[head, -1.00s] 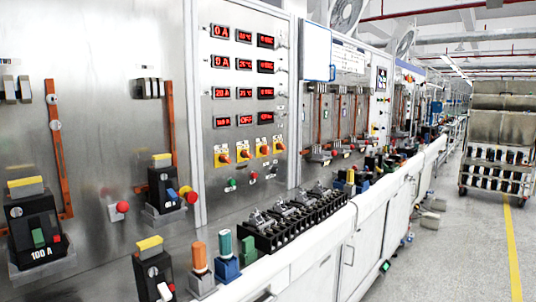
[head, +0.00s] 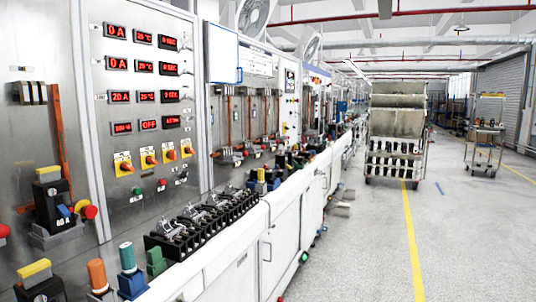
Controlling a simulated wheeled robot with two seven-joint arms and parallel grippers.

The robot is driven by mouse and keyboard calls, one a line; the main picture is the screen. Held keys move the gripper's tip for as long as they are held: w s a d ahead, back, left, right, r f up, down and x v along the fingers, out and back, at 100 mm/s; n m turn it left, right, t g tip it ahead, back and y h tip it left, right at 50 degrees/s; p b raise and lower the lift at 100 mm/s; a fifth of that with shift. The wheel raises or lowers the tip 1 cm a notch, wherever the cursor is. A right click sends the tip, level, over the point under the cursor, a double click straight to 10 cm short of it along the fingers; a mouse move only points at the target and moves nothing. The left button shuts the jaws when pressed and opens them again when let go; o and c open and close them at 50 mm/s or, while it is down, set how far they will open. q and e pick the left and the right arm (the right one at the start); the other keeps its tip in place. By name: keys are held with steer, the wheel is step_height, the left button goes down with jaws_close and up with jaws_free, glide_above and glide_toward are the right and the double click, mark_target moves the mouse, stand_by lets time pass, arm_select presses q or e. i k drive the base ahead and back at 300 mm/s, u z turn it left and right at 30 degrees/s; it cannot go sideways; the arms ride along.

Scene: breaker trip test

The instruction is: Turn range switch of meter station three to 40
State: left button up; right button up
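A steel meter panel (head: 150,85) stands at the left with several rows of red lit displays. The third row's first display (head: 119,97) appears to read 20 A, and the top one (head: 116,32) reads 0 A. Below the displays is a row of yellow plates with orange-red rotary switches: a first (head: 124,165), a second (head: 149,158), a third (head: 169,153) and one more at the right (head: 187,148). Their scale marks and any station number are too small to read, so I cannot tell which belongs to station three. Neither gripper is in view.
A white bench ledge (head: 225,254) runs below the panel, carrying black breakers (head: 203,221) and an orange-topped part (head: 97,274). A wheeled rack (head: 397,130) and a trolley (head: 486,135) stand farther back. The grey floor (head: 480,240) at the right is open.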

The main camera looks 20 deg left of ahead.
mark_target(171, 155)
steer(key=z, duration=0.3)
steer(key=i, duration=2.45)
steer(key=u, duration=3.15)
